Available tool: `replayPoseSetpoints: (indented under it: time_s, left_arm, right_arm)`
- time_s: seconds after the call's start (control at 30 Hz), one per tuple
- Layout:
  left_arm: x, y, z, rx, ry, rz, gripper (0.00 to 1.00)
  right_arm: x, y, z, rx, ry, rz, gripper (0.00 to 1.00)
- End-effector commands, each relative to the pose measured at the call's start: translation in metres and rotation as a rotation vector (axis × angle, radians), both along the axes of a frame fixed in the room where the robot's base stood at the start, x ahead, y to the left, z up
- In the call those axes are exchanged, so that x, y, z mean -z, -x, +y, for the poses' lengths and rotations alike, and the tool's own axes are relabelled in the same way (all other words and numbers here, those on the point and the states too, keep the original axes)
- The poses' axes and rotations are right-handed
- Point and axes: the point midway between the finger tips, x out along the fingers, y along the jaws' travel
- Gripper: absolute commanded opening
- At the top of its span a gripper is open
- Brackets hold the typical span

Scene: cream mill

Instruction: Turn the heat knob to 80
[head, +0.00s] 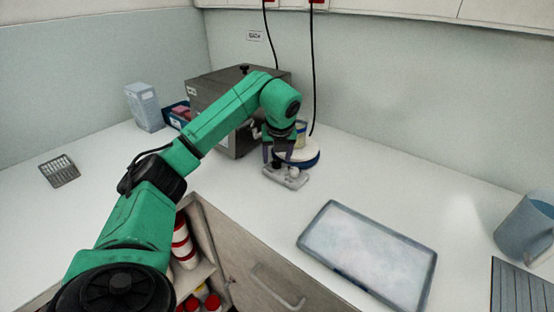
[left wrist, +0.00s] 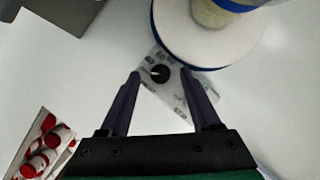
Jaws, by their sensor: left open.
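A round hot plate with a white top and blue rim (head: 312,163) stands on the counter; it also shows in the left wrist view (left wrist: 190,45). Its grey control panel (head: 296,182) juts out at the front. The black heat knob (left wrist: 159,73) has a white pointer mark pointing left in the left wrist view. The scale figures around it are too small to read. My left gripper (head: 278,158) points down over the panel, open, with its fingertips (left wrist: 161,76) on either side of the knob. Contact with the knob cannot be told. My right gripper is out of view.
A pale vessel (head: 300,128) stands on the hot plate. A grey metal box (head: 205,90) is behind my left arm. A shallow tray (head: 365,255) lies at front right, a blue-grey jug (head: 524,225) farther right. Red-capped jars (head: 182,235) sit on a shelf below.

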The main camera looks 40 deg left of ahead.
Motion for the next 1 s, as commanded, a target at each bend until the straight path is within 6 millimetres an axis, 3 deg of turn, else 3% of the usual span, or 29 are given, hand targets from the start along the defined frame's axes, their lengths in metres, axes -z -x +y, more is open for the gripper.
replayPoseSetpoints:
  time_s: [0.13, 0.33, 0.37, 0.5, 0.53, 1.0]
  left_arm:
    - [0.0114, -0.0030, 0.0034, 0.000, 0.001, 0.001, 0.64]
    - [0.0123, -0.0034, 0.0034, 0.000, 0.001, -0.001, 0.64]
    - [0.0122, -0.0034, 0.0034, 0.000, 0.001, -0.001, 0.60]
    - [0.0121, -0.0034, 0.0034, 0.000, 0.001, -0.001, 0.06]
    - [0.0120, -0.0033, 0.0034, 0.000, 0.000, 0.000, 0.00]
    - [0.0116, -0.0029, 0.0043, 0.072, 0.000, -0.001, 0.00]
  right_arm:
    - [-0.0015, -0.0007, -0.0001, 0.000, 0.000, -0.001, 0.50]
    - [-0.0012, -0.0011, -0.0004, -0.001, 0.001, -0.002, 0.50]
    - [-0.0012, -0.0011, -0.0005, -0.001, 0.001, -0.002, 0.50]
    - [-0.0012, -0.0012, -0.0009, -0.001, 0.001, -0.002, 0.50]
    - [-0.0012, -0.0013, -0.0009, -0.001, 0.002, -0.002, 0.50]
    - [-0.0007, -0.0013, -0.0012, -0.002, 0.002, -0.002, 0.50]
